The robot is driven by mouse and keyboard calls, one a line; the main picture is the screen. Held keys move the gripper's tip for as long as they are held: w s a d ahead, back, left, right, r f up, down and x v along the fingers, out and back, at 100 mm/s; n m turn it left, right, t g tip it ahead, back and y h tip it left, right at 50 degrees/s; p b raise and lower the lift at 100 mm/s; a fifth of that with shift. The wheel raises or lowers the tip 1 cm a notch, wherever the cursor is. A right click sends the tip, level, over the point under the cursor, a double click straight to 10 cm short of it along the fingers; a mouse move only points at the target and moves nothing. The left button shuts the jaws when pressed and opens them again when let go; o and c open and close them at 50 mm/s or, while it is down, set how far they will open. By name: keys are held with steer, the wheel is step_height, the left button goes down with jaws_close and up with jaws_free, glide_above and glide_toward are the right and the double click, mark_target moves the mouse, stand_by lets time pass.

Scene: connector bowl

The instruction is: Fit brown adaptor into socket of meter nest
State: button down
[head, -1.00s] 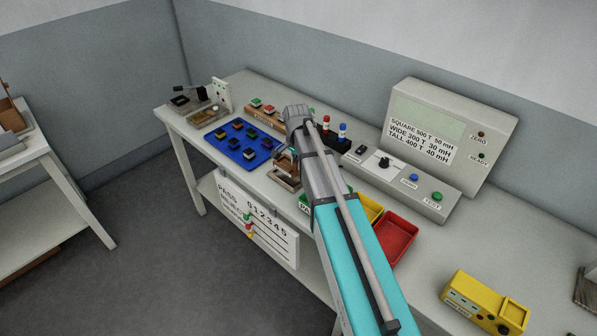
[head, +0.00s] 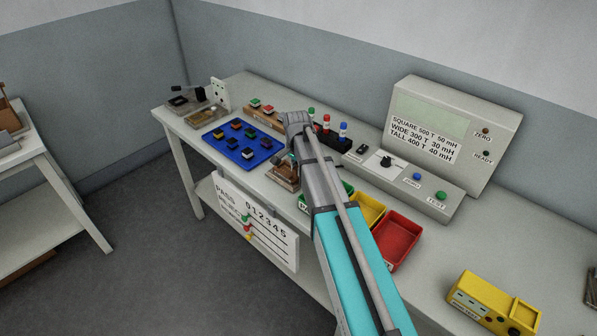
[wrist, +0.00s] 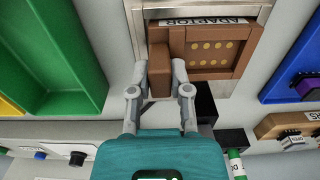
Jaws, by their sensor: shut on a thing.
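The brown adaptor (wrist: 228,48) shows in the wrist view as a block with a plate of gold dots and an upright grip piece. My gripper (wrist: 159,67) is shut on that grip piece. The adaptor sits at a slight tilt against a pale holder labelled ADAPTOR (wrist: 205,21); I cannot tell whether it touches it. In the head view the adaptor (head: 283,178) is partly hidden by my arm at the table's front edge. The grey meter (head: 446,125) stands at the back right. Its low front part has a white square with a black piece (head: 386,162); socket details are too small to tell.
A blue tray (head: 213,137) with several small parts lies to the left.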

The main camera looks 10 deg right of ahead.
steer(key=shift+f, duration=0.1)
steer(key=c, duration=0.6)
jaws_free()
steer(key=shift+r, duration=0.25)
step_height(320, 180, up, 12)
steer(key=p, duration=1.2)
steer(key=shift+f, duration=0.1)
steer(key=shift+s, duration=0.1)
stand_by(0.5)
